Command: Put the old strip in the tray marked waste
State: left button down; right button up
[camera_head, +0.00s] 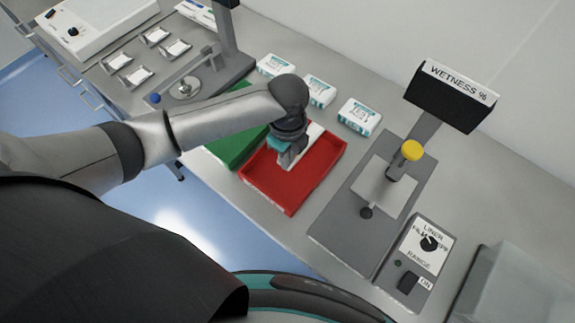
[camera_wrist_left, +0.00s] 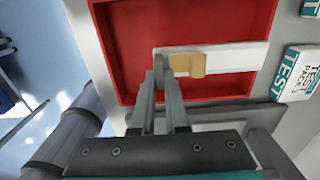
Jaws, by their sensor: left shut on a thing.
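My left gripper (camera_head: 287,161) reaches over the red tray (camera_head: 318,184) and is shut on the white strip (camera_head: 310,137). In the left wrist view the fingers (camera_wrist_left: 160,76) meet at one end of the strip (camera_wrist_left: 237,55), beside a tan band on it. The strip lies across the view over the red tray (camera_wrist_left: 128,45), its far end reaching the tray's rim. I cannot tell whether it touches the tray floor. No waste marking is readable on the tray. My right gripper is out of view.
A green tray (camera_head: 232,148) adjoins the red one on the left. Several white and teal test packs (camera_head: 360,117) stand behind. Small metal trays (camera_head: 139,76) lie at back left.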

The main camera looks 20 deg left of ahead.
pick_arm(q)
jog(key=shift+f, duration=2.15)
jog(key=c, duration=1.4)
grip_release()
jog(key=shift+f+b, duration=0.2)
jog(key=shift+b, duration=0.1)
jog(key=o, duration=0.5)
notch_tip(320, 180, up, 12)
jog(key=shift+r+p, duration=0.2)
jog(key=shift+p, duration=0.55)
